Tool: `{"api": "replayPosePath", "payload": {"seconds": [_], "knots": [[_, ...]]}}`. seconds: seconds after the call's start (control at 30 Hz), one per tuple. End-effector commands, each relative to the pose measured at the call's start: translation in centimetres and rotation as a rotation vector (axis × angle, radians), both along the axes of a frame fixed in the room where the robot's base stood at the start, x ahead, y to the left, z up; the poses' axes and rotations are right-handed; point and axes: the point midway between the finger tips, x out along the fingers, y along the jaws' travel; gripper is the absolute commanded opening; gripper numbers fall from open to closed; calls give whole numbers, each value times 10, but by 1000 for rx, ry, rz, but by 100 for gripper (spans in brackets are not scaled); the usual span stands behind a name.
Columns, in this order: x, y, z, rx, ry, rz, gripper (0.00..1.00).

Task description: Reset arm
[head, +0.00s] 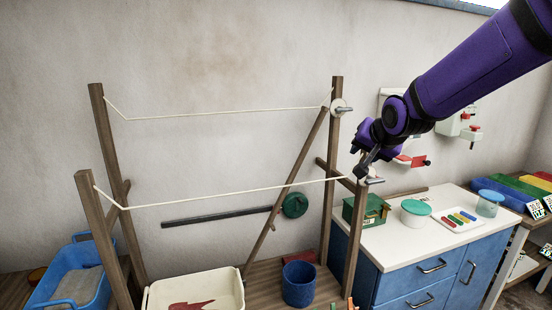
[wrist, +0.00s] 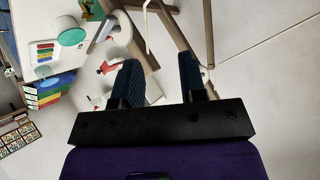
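My arm comes in from the upper right of the head view. My gripper (head: 364,168) is in front of the right end of the wooden line frame (head: 335,140), close to the lower crank (head: 374,181) in the picture. Whether it touches the crank I cannot tell.
Two cords (head: 230,195) run across the frame. A blue cabinet (head: 405,285) with a green basket (head: 376,210), a lidded tub (head: 415,218) and a tray of coloured bars (head: 447,226) stands right. A cream basin (head: 160,290) and blue bucket (head: 299,290) are below.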

Motion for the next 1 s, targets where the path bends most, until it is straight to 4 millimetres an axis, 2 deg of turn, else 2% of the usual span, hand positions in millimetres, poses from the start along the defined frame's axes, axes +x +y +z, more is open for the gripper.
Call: {"api": "replayPosePath", "payload": {"seconds": [0.03,0.3,0.5,0.7,0.8,0.9,1.0], "knots": [[-18,-2,5,-56,15,9,38],[-112,-31,25,-280,131,48,38],[-188,-52,35,-369,214,91,38],[-265,-70,35,-398,290,165,38],[-296,-77,31,-395,320,209,38],[-319,-82,26,-388,342,249,38],[-333,-85,23,-382,355,276,38]]}}
